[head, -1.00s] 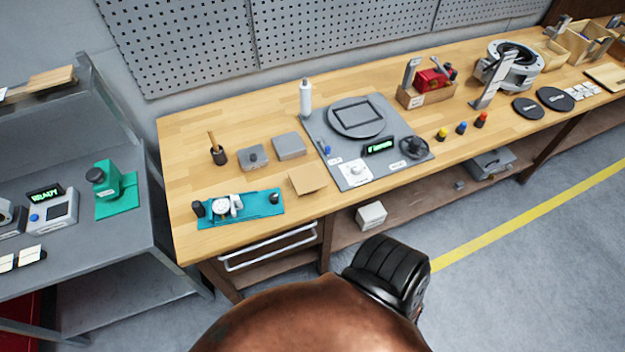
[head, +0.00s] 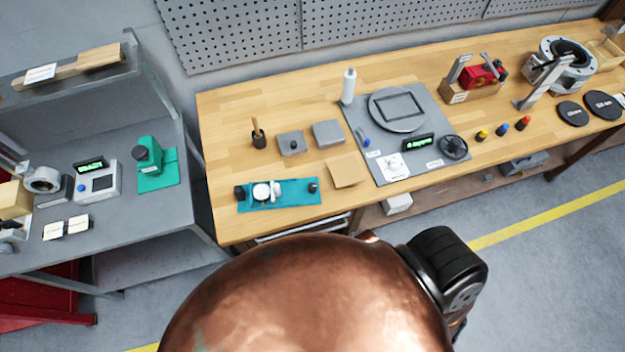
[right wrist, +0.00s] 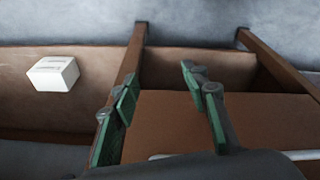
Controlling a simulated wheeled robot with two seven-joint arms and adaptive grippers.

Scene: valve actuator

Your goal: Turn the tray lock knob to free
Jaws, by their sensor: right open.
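A grey fixture plate (head: 362,132) lies on the wooden bench. It carries a round turntable (head: 398,110), a lit green display (head: 418,142), a black handwheel (head: 453,147), a small blue knob (head: 367,142) and a white dial plate (head: 393,166). Labels there are too small to read, so I cannot tell which control is the tray lock knob. A teal tray (head: 290,203) left of the plate has black knobs at both ends. My right gripper (right wrist: 163,95) is open and empty in the right wrist view, its green pads apart, facing the bench's underside. My left gripper is not in view.
A white box (right wrist: 53,74) sits on the lower shelf, left of my right gripper. A brown panel (right wrist: 180,125) and wooden supports are close by.

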